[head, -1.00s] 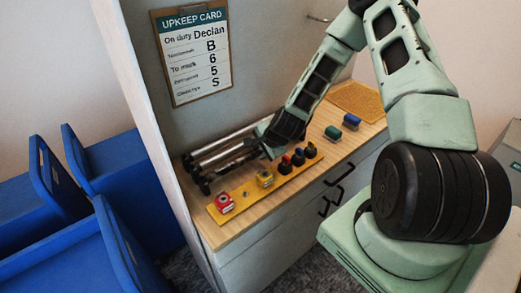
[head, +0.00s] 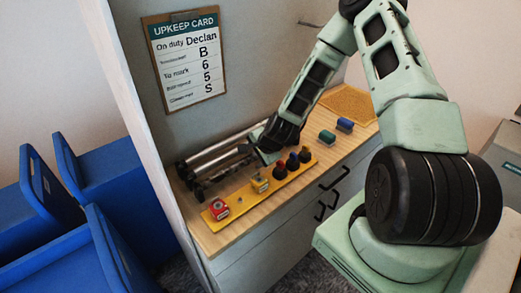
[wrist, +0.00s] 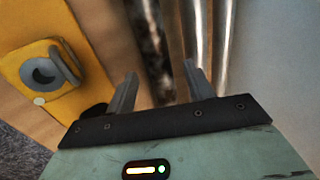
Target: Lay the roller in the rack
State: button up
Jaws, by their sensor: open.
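Several long metal rollers (head: 217,154) lie side by side on the wooden counter, at its back left. Dark pieces (head: 199,193) show at their near ends; I cannot tell how much of these is the rack. My gripper (head: 250,148) is low over the rollers, by the one closest to the yellow strip. In the wrist view my gripper (wrist: 162,88) is open, with a dark, speckled roller (wrist: 152,45) running between its fingers. Shiny, clean rollers (wrist: 194,35) lie to the right, by the right finger. The fingers do not clearly touch the speckled roller.
Green (head: 327,137) and blue (head: 345,125) blocks stand to the right. An upkeep card (head: 185,62) hangs on the wall. Blue bins (head: 110,180) stand at left.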

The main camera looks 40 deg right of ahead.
jog(key=b+v, duration=0.8)
jog(key=v, duration=0.9)
jog(key=shift+r, duration=0.1)
